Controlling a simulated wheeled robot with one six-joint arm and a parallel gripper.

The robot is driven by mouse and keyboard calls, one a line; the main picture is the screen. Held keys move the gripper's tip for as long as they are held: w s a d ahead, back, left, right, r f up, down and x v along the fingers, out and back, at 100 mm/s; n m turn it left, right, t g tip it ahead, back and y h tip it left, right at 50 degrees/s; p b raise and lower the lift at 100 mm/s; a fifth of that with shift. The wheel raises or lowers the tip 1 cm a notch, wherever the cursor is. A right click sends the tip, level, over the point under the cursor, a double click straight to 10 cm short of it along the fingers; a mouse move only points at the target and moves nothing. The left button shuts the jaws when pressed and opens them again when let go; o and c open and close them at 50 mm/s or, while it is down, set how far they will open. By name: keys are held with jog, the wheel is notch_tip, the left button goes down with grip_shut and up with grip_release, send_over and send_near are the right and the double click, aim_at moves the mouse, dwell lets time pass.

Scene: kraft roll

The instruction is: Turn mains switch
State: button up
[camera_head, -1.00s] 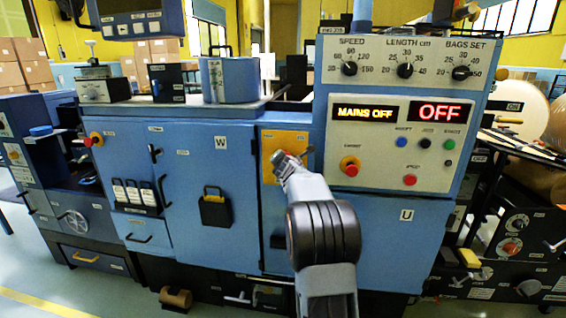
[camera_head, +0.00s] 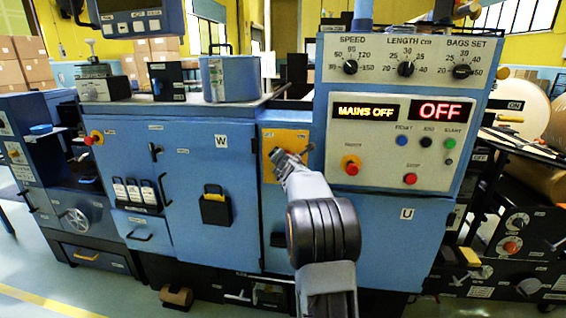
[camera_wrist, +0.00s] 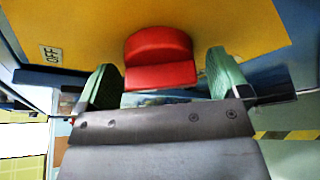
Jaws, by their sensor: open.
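The mains switch has a red handle (camera_wrist: 160,58) on a yellow plate (camera_wrist: 75,25), close up in the wrist view. In the head view the yellow plate (camera_head: 286,140) is on the blue machine front, and my arm hides most of the switch. My gripper (camera_wrist: 163,82) is open, with one green fingertip to each side of the red handle. There is a visible gap between each finger and the handle. In the head view my gripper (camera_head: 277,156) is at the plate. The display (camera_head: 365,112) reads MAINS OFF, and the one beside it (camera_head: 441,111) reads OFF.
Right of the plate is a white control panel (camera_head: 385,150) with a red button on yellow (camera_head: 351,165) and several coloured buttons. Left is a blue door marked W (camera_head: 190,235) with a black holder (camera_head: 214,208). A label (camera_wrist: 51,54) is on the yellow plate.

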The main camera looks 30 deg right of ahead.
jog(key=v, duration=1.3)
jog(key=shift+s+b, duration=0.35)
jog(key=shift+a, duration=0.1)
